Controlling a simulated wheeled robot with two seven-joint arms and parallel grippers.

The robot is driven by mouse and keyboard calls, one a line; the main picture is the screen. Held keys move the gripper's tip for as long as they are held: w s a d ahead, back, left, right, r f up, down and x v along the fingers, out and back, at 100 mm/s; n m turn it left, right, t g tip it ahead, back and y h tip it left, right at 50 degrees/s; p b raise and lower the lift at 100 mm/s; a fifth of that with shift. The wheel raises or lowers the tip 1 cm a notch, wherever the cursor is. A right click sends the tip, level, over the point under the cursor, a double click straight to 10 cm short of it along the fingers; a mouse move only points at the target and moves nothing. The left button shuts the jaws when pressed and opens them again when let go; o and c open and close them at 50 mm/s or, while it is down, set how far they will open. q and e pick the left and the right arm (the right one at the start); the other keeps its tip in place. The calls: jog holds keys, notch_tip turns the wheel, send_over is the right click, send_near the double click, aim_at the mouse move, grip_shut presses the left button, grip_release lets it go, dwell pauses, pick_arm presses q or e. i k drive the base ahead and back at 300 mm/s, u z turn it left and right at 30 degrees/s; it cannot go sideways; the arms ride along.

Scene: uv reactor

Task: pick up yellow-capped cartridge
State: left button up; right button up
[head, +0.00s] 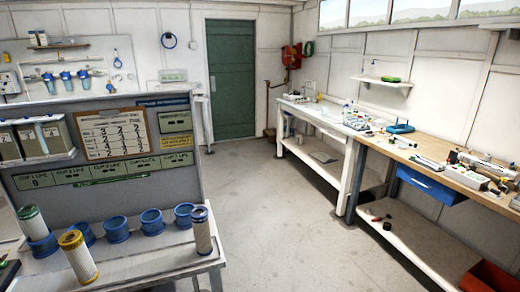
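The yellow-capped cartridge (79,260) is a cream cylinder with a yellow top, at the lower left of the head view. It stands on the near part of a light bench top (150,262), in front of a row of blue ring holders. It looks slanted in the picture; I cannot tell whether it truly tilts. Nothing is gripping it. Neither of my grippers is in view.
A green-capped cartridge (33,222) sits in a blue holder (43,248) to the left. A dark-blue-capped cartridge (201,233) stands at right. Blue holders (117,229) line the bench below an upright panel (130,190). The floor (270,215) to the right is clear.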

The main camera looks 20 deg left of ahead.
aim_at(73, 243)
jog(key=u, duration=0.7)
jog(key=i, duration=0.85)
jog(key=u, duration=0.55)
